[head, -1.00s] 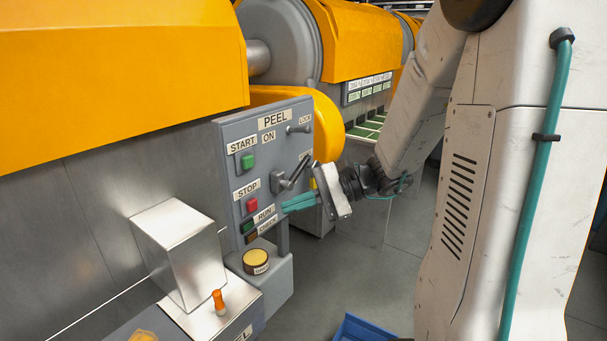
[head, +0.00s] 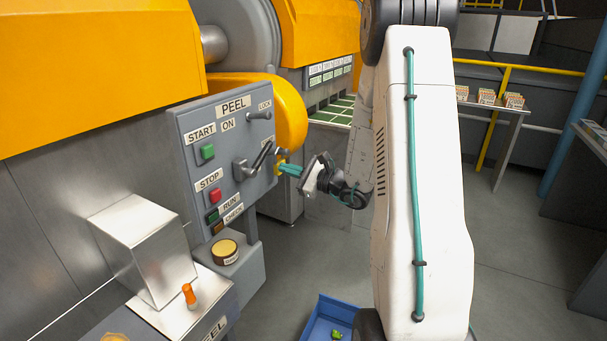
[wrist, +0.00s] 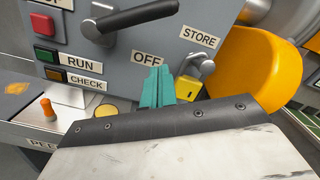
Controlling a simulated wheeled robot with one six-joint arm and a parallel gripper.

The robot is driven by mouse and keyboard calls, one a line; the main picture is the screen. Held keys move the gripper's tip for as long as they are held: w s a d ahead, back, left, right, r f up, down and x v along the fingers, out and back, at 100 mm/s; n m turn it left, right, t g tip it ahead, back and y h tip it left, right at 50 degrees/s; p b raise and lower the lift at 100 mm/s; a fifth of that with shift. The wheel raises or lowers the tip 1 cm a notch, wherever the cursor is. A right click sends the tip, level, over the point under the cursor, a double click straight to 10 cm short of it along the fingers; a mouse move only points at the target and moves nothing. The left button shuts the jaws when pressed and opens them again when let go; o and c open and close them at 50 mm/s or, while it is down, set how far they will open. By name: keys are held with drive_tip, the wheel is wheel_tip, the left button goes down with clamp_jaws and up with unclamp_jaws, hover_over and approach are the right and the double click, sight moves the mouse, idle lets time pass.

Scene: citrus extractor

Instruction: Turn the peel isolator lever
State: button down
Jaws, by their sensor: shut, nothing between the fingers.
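The grey isolator lever (head: 262,158) is on the PEEL panel (head: 186,128), its handle slanting up to the right in the head view. In the wrist view the lever (wrist: 138,17) lies nearly level, between the RUN and STORE labels and above the OFF label (wrist: 147,58). My gripper (head: 287,169) has teal fingers, shut and empty, just right of and slightly below the handle's tip in the head view. In the wrist view my gripper (wrist: 157,84) points up at OFF, below the lever and apart from it in the picture. Exact depth to the panel is unclear.
A yellow padlock (wrist: 187,89) hangs beside my fingers, near the STORE hook (wrist: 201,67). A green START button (head: 207,151), a red STOP button (head: 215,195) and a LOCK hook (head: 260,115) share the panel. A blue crate (head: 318,317) is on the floor.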

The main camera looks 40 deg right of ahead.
sight(261, 159)
drive_tip(key=shift+w+a+r, duration=0.4)
drive_tip(key=shift+a+r, duration=0.3)
drive_tip(key=shift+r, duration=0.2)
drive_tip(key=shift+w+a+r, duration=0.4)
drive_tip(key=shift+a+r, duration=0.3)
drive_tip(key=shift+r, duration=0.15)
drive_tip(key=shift+d, duration=0.1)
